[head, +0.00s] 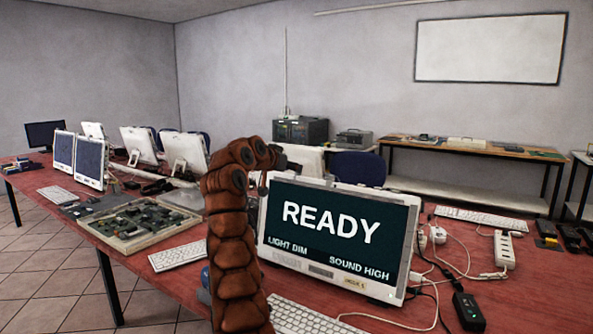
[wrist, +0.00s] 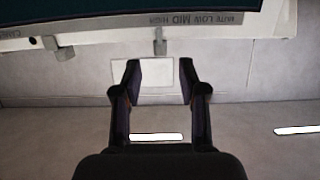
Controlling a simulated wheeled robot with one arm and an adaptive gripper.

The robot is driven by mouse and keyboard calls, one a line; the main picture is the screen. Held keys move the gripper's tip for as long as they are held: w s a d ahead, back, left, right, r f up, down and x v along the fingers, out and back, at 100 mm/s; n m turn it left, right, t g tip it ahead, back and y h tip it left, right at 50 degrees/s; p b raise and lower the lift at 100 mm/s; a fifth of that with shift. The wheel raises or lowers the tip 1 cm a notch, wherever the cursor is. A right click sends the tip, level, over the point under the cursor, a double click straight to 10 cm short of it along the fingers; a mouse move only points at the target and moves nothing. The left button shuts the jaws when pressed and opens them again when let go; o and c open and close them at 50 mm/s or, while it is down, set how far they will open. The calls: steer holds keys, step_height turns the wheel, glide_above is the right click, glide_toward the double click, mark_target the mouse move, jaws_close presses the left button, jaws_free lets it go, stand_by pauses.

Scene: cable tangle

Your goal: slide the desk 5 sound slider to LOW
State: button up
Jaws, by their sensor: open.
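The monitor (head: 335,235) nearest me reads READY, LIGHT DIM and SOUND HIGH; its small desk label (head: 354,284) is hard to read. In the wrist view the picture is upside down, and the monitor's edge carries a scale strip (wrist: 205,18) marked MUTE, LOW, MID, HIGH. The grey sound slider knob (wrist: 160,42) stands at the HIGH end. My gripper (wrist: 160,70) is open, its two fingers apart on either side of the knob's line. The knob appears just beyond the fingertips, and no contact shows.
A second grey knob (wrist: 62,48) sits on the same edge, left in the wrist view. In the head view, a keyboard (head: 300,315) lies before the monitor. White cables, a power strip (head: 503,250) and a black adapter (head: 468,311) lie to its right.

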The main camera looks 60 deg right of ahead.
steer(key=shift+p+x, duration=0.3)
steer(key=shift+x, duration=1.85)
steer(key=shift+w+f, duration=0.1)
jaws_close()
